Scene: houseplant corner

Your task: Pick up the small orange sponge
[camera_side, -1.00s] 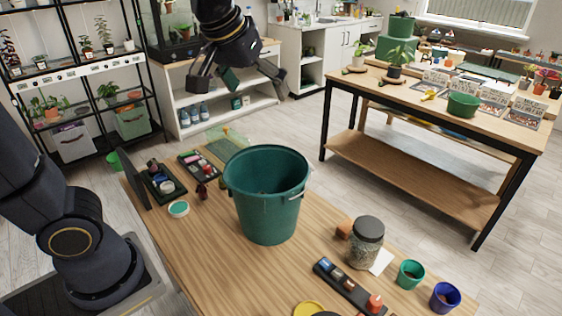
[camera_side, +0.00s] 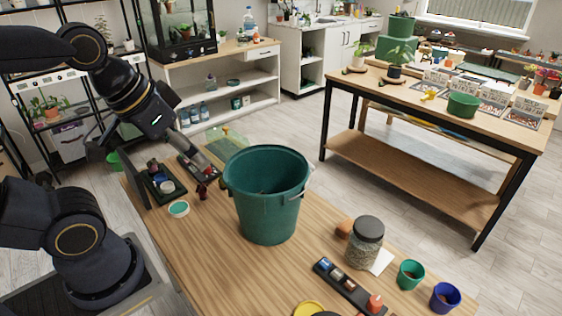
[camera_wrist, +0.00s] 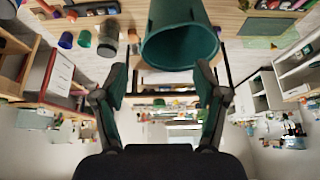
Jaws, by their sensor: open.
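The small orange sponge (camera_side: 344,228) appears as an orange-brown block on the wooden table in the side view, right of the green bucket (camera_side: 265,205) and partly hidden behind a lidded glass jar (camera_side: 365,246). In the wrist view, the bucket (camera_wrist: 180,42) is beyond and above my fingertips. My gripper (camera_wrist: 162,80) is open, with its two fingers wide apart and nothing between them. In the side view it is at the left, over the table's far-left end, well away from the sponge.
Dark trays (camera_side: 160,182) with small items lie at the table's left end. A black tray (camera_side: 348,288), a green cup (camera_side: 410,274) and a blue cup (camera_side: 444,297) stand near the jar. The tall bucket stands between my gripper and the sponge. Bare table lies in front of the bucket.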

